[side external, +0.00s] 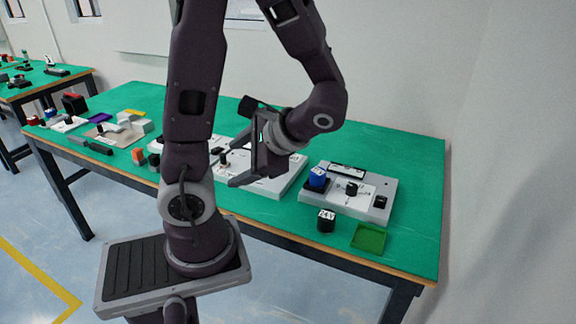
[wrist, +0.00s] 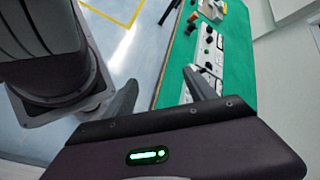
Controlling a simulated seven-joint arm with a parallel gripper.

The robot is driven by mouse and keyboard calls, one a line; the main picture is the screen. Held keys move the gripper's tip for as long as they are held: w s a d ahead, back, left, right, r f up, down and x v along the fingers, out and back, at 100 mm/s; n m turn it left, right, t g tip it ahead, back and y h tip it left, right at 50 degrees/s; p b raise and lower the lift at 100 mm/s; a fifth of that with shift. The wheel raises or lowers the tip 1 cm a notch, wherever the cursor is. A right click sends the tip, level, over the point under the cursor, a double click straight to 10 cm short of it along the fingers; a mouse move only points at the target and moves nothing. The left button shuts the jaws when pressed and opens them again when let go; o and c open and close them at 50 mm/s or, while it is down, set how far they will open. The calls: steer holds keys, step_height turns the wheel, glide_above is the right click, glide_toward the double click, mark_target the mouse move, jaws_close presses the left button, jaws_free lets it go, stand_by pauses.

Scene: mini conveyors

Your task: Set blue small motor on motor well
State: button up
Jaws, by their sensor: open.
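The blue small motor (side external: 318,177) stands upright at the left end of the right-hand grey board (side external: 345,208), in the side external view. It sits at a dark square holder (side external: 314,188), which looks like the motor well; how deep it is seated I cannot tell. My gripper (side external: 236,163) is open and empty, above the middle white board and left of the motor, apart from it. In the wrist view my open fingers (wrist: 158,88) point over the table edge, with nothing between them. I cannot make out the blue motor there.
A black cylinder with a white label (side external: 326,221) and a green tray (side external: 369,238) stand in front of the right board. The middle white board (side external: 285,178) lies below my gripper. Several small parts fill the table's left end. The green table's (side external: 415,165) right end is clear.

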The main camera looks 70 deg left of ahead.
steer(key=w+d+r+t+h, duration=0.1)
steer(key=d+r+t+h, duration=0.1)
steer(key=d, duration=0.3)
steer(key=w+d+r+t+h, duration=0.2)
steer(key=d+r+t+h, duration=0.1)
steer(key=d+t, duration=0.2)
steer(key=w+d+r+n+t+h, duration=0.1)
steer(key=d+r+t+h, duration=0.1)
steer(key=d+t, duration=0.2)
steer(key=shift+w+d+r+h, duration=0.3)
steer(key=shift+d+h, duration=0.1)
steer(key=shift+d, duration=0.4)
